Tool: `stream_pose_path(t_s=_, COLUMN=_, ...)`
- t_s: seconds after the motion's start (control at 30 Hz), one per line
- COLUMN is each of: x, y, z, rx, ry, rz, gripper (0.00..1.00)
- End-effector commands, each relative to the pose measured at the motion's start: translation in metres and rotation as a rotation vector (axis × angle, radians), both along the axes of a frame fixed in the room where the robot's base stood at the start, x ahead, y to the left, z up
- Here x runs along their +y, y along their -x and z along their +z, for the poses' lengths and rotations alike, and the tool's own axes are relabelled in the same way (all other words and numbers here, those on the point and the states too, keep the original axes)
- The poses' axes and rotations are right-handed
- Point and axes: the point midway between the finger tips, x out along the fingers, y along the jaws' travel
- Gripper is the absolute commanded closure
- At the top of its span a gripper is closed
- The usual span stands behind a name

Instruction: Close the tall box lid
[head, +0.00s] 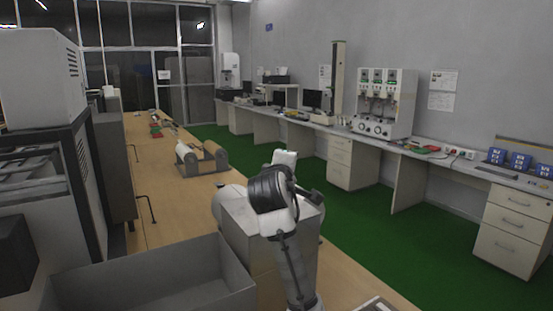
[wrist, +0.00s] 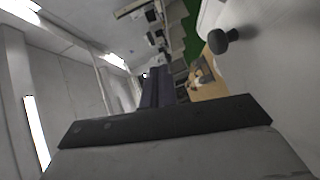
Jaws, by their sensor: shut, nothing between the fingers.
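A grey-beige box (head: 242,236) stands on the wooden bench in the head view, partly hidden behind my arm. I cannot tell how its lid stands. An open-topped grey box (head: 225,262) is at its lower left, with its inside walls showing. My arm rises in front of the beige box, and its upper end is above the box top; the fingers are not clear there. In the wrist view my gripper (wrist: 158,72) shows as two dark fingers side by side, shut and empty. No lid is clearly seen between or against them.
The wooden bench (head: 200,188) runs back on the left, with a grey and brown device (head: 202,158) on it. Large grey machines (head: 40,80) border the left. A green floor aisle (head: 365,235) separates it from the right-hand wall bench (head: 420,155) with instruments. A dark round knob (wrist: 222,40) shows in the wrist view.

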Motion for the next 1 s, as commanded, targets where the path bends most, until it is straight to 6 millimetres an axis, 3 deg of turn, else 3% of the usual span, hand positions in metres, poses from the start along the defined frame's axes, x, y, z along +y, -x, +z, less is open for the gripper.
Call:
stream_pose_path(t_s=0.2, x=-0.014, y=-0.009, z=-0.025, rx=0.048, ry=-0.072, rz=0.0, gripper=1.0)
stream_pose_path(t_s=0.5, x=-0.022, y=-0.015, z=-0.046, rx=0.096, ry=-0.144, rz=0.001, gripper=1.0)
stream_pose_path(t_s=1.0, x=-0.024, y=-0.016, z=-0.053, rx=0.119, ry=-0.179, rz=0.0, gripper=1.0)
